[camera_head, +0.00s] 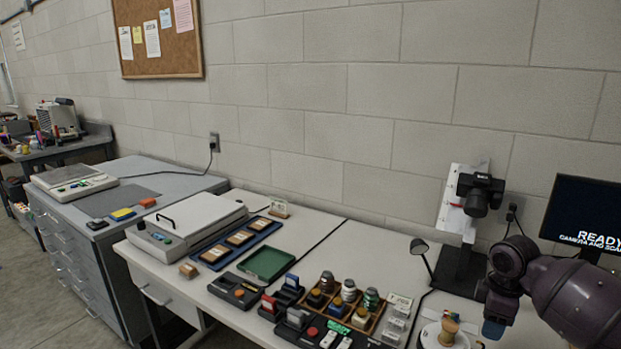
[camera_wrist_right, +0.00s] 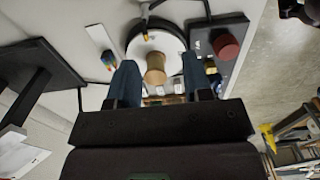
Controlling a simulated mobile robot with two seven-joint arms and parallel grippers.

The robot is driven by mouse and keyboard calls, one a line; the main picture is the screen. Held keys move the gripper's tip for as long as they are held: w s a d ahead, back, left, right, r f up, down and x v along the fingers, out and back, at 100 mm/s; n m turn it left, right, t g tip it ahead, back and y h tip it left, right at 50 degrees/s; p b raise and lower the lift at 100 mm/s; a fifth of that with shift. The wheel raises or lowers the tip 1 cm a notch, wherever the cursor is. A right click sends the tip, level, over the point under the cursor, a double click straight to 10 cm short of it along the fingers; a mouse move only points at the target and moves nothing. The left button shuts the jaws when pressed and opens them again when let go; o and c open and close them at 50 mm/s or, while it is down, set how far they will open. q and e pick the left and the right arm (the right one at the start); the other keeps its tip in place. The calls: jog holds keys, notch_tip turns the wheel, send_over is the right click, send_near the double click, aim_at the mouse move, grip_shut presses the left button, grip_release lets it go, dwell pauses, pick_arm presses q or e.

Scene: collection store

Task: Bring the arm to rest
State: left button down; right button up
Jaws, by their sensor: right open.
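My right arm (camera_head: 575,295) comes in from the right edge in the head view, over the right end of the bench. Its gripper (camera_head: 493,328) points downward there, only partly visible, right of a white turntable (camera_head: 430,338) with a wooden spool (camera_head: 447,330) on it. In the right wrist view the two dark blue fingers of this gripper (camera_wrist_right: 160,65) stand apart with nothing held. The spool (camera_wrist_right: 155,68) shows beyond, between the fingers, upright on the turntable and apart from them. My left arm and gripper are in neither view.
A camera on a copy stand (camera_head: 480,192) and a monitor (camera_head: 585,220) stand near the arm. A small lamp (camera_head: 421,250), a wooden box of jars and stamps (camera_head: 345,305) and a green tray (camera_head: 267,263) are further left. Bare bench top lies behind them.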

jog(key=w+a+r+m+t+y, duration=0.2)
jog(key=w+a+t, duration=0.5)
jog(key=a+t, duration=0.25)
jog(key=s+a+f+m+t, duration=0.1)
jog(key=s+f, duration=0.2)
jog(key=s, duration=0.2)
jog(key=s+a+f+m+t, duration=0.1)
jog(key=s+f+t, duration=0.1)
jog(key=s, duration=0.3)
jog(key=s+a+f+m+t+y, duration=0.1)
jog(key=s+a+f+m, duration=0.1)
jog(key=s, duration=0.3)
jog(key=shift+s+f+t, duration=0.3)
jog(key=shift+f+t, duration=0.05)
jog(key=shift+f, duration=0.5)
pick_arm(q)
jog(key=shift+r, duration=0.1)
pick_arm(e)
jog(key=s+d+f+m+g+h, duration=0.1)
jog(key=s+f+m, duration=0.1)
jog(key=s+f, duration=0.4)
jog(key=s+d+f+m+g+h, duration=0.1)
jog(key=s+f, duration=0.5)
jog(key=s, duration=0.9)
jog(key=shift+s+d+m+g+h, duration=0.4)
jog(key=shift+m+g+h, duration=0.15)
jog(key=shift+m, duration=0.25)
jog(key=shift+w, duration=0.1)
